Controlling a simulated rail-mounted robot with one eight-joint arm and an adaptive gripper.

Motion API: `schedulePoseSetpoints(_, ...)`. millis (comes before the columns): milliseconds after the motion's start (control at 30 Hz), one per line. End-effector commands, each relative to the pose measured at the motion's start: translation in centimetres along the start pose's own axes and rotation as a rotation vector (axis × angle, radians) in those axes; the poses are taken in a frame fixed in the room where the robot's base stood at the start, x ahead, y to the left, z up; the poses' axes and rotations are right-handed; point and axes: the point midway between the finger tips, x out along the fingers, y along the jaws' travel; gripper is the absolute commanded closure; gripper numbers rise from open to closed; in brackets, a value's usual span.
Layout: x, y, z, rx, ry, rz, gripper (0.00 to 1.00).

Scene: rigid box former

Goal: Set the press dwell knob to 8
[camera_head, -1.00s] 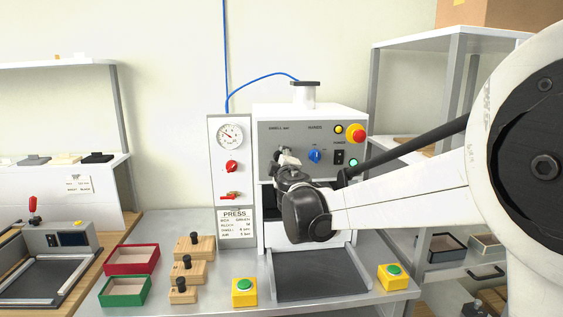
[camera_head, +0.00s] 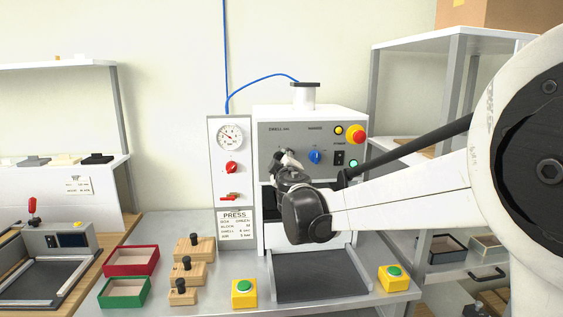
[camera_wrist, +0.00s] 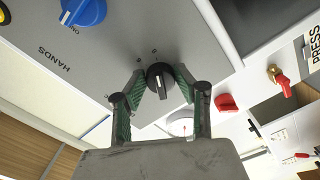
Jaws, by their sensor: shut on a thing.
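The dwell knob is a black round knob with a white pointer line; in the wrist view the dwell knob (camera_wrist: 160,80) sits on the grey panel between my fingertips. My gripper (camera_wrist: 160,84) is shut on it, one green-lined finger on each side. The pointer runs nearly along the picture's vertical. The scale numbers around the knob are too small to read. In the head view my gripper (camera_head: 284,158) is at the left part of the press panel (camera_head: 330,134), under the dwell label, and my wrist hides the knob.
A blue knob (camera_head: 315,157) labelled HANDS, a yellow button (camera_head: 338,130), a red stop button (camera_head: 355,134) and a green light (camera_head: 353,163) share the panel. A side panel with a gauge (camera_head: 230,136) and red valve (camera_head: 231,168) stands left. Yellow button boxes (camera_head: 244,293) stand in front.

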Motion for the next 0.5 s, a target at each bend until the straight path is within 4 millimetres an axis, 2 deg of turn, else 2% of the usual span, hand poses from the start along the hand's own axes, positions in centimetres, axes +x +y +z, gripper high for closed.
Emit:
schedulePoseSetpoints(33, 0.00, -0.01, 0.00, 0.001, 0.000, 0.000, 0.97)
schedulePoseSetpoints(67, 0.00, -0.01, 0.00, 0.001, 0.000, 0.000, 0.66)
schedulePoseSetpoints(167, 0.00, -0.01, -0.01, 0.000, 0.000, 0.000, 0.53)
schedulePoseSetpoints(500, -0.30, 0.00, -0.02, 0.000, 0.000, 0.000, 0.53)
